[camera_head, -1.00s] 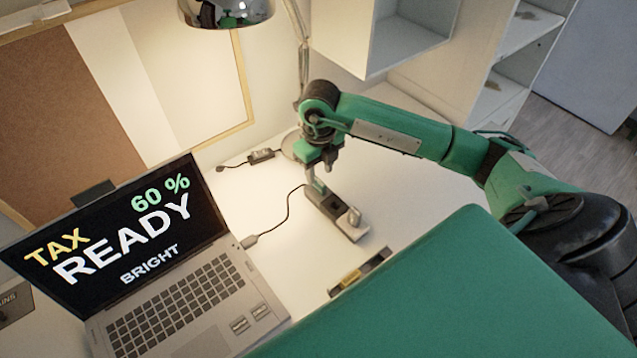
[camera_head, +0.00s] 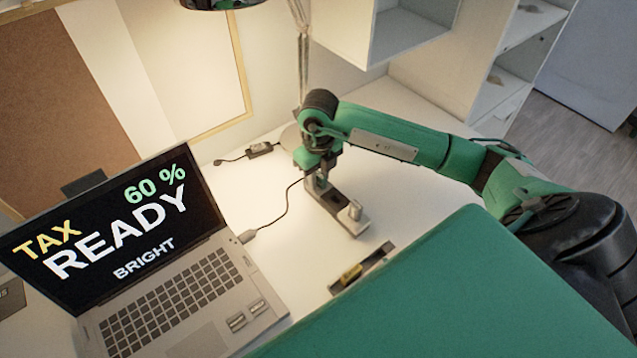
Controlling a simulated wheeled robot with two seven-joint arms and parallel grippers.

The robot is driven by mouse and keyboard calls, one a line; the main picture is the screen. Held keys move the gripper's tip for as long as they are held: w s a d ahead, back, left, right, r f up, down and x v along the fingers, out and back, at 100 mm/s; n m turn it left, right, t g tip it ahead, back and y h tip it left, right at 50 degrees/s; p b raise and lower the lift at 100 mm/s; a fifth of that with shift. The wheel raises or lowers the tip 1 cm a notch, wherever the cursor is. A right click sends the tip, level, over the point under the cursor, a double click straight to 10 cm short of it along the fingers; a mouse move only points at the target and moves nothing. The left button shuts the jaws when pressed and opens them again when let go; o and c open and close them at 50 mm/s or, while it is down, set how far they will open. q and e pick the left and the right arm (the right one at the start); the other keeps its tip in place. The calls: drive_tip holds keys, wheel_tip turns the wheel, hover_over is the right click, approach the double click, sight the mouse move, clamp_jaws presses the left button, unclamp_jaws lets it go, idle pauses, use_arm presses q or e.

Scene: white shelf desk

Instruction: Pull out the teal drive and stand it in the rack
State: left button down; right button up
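A dark grey hub (camera_head: 336,208) lies on the white desk, joined by a black cable to the laptop. A light silver stub (camera_head: 354,210) stands at its near end. My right gripper (camera_head: 318,184) points down over the hub's far end. Its fingers are small and blurred there, and the teal drive is hidden or cannot be told apart from the green gripper. Whether the fingers are closed cannot be seen. A dark, low rack-like holder (camera_head: 378,256) with a yellow piece (camera_head: 350,273) in it lies nearer, in front of the hub. My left gripper is out of view.
An open laptop (camera_head: 180,290) stands at the left. A lamp (camera_head: 303,50) stands behind my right gripper, and a small black cable box (camera_head: 258,150) lies by the wall. White shelves (camera_head: 415,35) are at the back right. The desk between hub and laptop is clear except for the cable.

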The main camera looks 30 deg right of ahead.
clamp_jaws()
drive_tip(key=shift+r, duration=0.15)
